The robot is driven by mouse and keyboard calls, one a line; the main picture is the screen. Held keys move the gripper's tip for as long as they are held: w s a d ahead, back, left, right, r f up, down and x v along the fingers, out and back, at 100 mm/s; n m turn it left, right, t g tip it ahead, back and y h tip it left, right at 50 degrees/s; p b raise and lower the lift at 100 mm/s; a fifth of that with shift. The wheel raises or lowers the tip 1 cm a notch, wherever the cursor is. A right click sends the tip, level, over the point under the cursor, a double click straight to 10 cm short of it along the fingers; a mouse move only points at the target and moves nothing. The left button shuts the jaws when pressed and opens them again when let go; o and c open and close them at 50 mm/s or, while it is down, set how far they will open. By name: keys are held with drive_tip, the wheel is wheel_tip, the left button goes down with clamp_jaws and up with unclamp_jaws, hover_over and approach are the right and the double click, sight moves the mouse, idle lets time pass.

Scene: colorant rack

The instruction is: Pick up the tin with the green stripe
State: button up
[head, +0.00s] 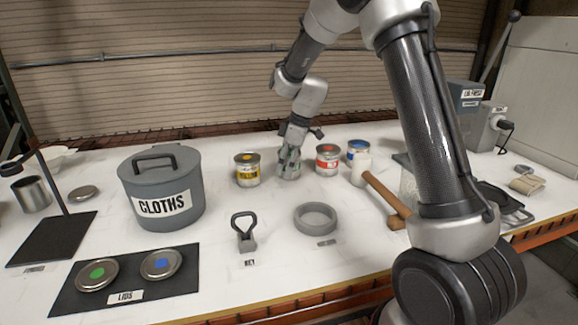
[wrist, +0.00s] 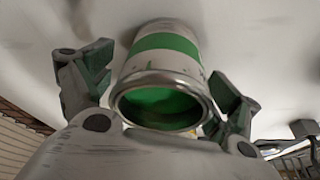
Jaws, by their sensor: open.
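The tin with the green stripe (wrist: 165,75) fills the middle of the wrist view. It is open at the top, with green paint inside and a metal rim. My gripper (wrist: 160,92) is open, one finger on each side of the tin, with a visible gap at each side. In the head view my gripper (head: 290,152) is low over the table and largely hides the tin. A yellow-striped tin (head: 248,172) stands to its left. A red-striped tin (head: 328,160) and a blue-striped tin (head: 357,151) stand to its right.
A grey CLOTHS pot (head: 160,180) stands left. A mallet (head: 388,195) lies right. Lids with green (head: 97,274) and blue (head: 161,263) dots rest on a dark mat (head: 70,300).

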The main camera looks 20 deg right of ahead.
drive_tip(key=shift+c, duration=0.5)
drive_tip(key=c, duration=1.2)
drive_tip(key=shift+r, duration=0.25)
